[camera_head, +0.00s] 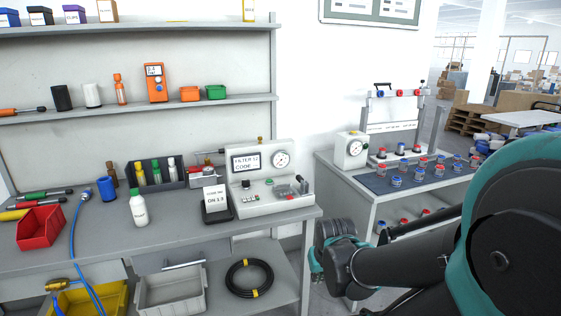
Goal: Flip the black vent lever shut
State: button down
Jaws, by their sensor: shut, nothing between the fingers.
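A small black lever-like handle (382,86) shows at the top left of the metal frame on the right-hand bench. I cannot tell for sure whether it is the vent lever or how it is set. A grey tester (272,201) with a dial, a label reading "FILTER 12 CODE" and small controls stands on the left bench. My arm (400,266) reaches in from the right, in front of the right-hand bench. My gripper's fingertips cannot be made out, and nothing shows touching the tester or frame.
A card stand (217,201), a white bottle (138,208) and a red bin (40,227) stand on the left bench. A blue mat (378,187) with several red and blue capped jars covers much of the right bench. The left bench's front middle is clear.

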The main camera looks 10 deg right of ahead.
aim_at(299, 178)
jog(key=i+l, duration=0.45)
jog(key=l, duration=0.15)
jog(key=i+l+z, duration=0.15)
jog(key=i+l, duration=0.3)
jog(key=l, duration=0.15)
